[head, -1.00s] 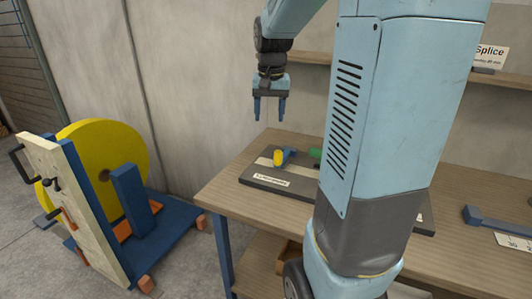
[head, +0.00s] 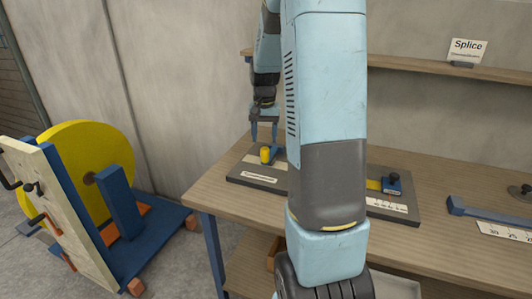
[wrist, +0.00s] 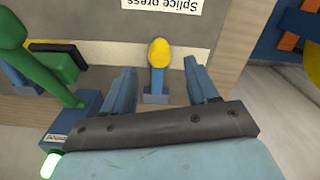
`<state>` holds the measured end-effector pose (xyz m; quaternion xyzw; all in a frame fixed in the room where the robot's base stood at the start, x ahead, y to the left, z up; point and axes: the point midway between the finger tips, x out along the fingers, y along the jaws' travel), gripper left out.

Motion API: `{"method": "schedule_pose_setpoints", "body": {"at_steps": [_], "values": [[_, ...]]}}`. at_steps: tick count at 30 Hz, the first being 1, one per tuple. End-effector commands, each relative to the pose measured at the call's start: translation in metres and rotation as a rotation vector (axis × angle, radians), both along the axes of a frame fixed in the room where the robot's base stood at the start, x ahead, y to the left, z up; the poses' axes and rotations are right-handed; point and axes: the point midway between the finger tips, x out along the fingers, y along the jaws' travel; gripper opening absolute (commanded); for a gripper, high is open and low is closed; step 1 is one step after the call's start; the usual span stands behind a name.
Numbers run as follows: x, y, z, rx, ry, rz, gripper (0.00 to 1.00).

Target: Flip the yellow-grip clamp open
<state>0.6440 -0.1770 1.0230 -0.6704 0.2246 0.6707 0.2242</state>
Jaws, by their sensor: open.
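The yellow-grip clamp (head: 265,154) stands at the left end of the dark splice press board (head: 243,180). In the wrist view the yellow grip (wrist: 160,53) points away from my gripper, on a blue lever and base. My gripper (head: 264,135) points down just above the clamp, its fingers apart. In the wrist view my gripper (wrist: 159,70) has one finger on each side of the clamp's lever, with gaps on both sides. Whether the fingertips are level with the grip is hard to tell.
A green-grip clamp (wrist: 35,65) is close to my left finger in the wrist view; my arm hides it in the head view. A small blue block (head: 391,184) is on the board's right end.

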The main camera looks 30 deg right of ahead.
Motion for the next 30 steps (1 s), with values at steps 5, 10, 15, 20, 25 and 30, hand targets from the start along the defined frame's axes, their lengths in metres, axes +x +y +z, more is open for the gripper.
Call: {"method": "schedule_pose_setpoints", "body": {"at_steps": [5, 10, 15, 20, 25, 30], "values": [[-0.001, 0.0, -0.032, 0.001, 0.003, 0.0, 0.58], [-0.001, 0.0, -0.055, 0.001, 0.003, 0.0, 0.58], [0.0, 0.0, -0.066, 0.0, 0.0, 0.0, 0.58], [0.0, 0.0, -0.069, -0.001, -0.001, 0.0, 0.58], [0.0, 0.0, -0.069, -0.001, -0.001, 0.0, 0.58], [0.0, 0.0, -0.069, -0.001, -0.001, 0.0, 0.44]]}}
